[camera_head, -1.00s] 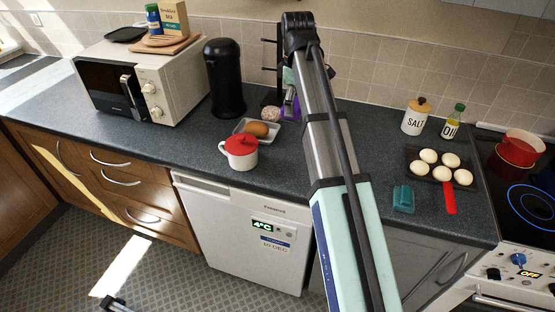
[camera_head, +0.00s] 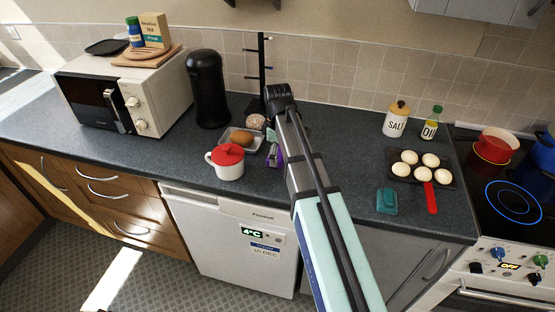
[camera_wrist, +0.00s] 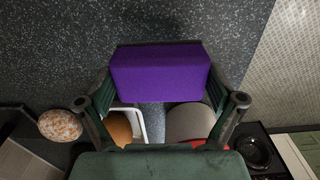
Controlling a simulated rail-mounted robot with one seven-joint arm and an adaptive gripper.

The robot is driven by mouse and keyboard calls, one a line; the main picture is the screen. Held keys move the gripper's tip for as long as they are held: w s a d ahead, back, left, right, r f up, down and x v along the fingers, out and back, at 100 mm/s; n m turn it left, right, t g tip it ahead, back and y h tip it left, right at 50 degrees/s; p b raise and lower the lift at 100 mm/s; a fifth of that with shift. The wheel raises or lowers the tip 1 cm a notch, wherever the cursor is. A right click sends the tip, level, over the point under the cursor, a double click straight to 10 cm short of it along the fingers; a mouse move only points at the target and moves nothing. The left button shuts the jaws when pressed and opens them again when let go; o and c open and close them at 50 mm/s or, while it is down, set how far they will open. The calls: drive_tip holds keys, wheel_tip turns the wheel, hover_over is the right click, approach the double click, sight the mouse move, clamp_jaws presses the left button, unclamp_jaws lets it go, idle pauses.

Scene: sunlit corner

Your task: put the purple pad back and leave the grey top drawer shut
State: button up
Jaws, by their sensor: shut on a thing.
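The purple pad (camera_wrist: 160,72) is a solid block between the two fingers of my gripper (camera_wrist: 160,98) in the wrist view. The gripper is shut on it. In the head view the pad (camera_head: 280,160) shows as a small purple patch beside my gripper (camera_head: 273,153), just right of the red-lidded white mug, over the counter. My arm hides part of it. A grey-fronted unit (camera_head: 385,262) with slanting handles stands under the counter at lower right. My arm covers its left part, and I cannot make out a top drawer or whether one is open.
The white mug (camera_head: 227,167) and a tray with a brown bun (camera_head: 242,137) are close left of my gripper. A dark mug stand (camera_head: 262,70) rises behind. A teal block (camera_head: 387,201) and a pan of several white balls (camera_head: 402,169) are right. Counter (camera_head: 335,140) between is clear.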

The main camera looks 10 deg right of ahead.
drive_tip(key=shift+f+p, duration=0.3)
drive_tip(key=shift+f, duration=1.3)
drive_tip(key=shift+f, duration=0.2)
drive_tip(key=o, duration=0.9)
drive_tip(key=shift+c, duration=0.2)
drive_tip(key=shift+r, duration=0.15)
wheel_tip(320, 180, up, 12)
drive_tip(key=shift+r+b, duration=0.1)
drive_tip(key=shift+b, duration=1.1)
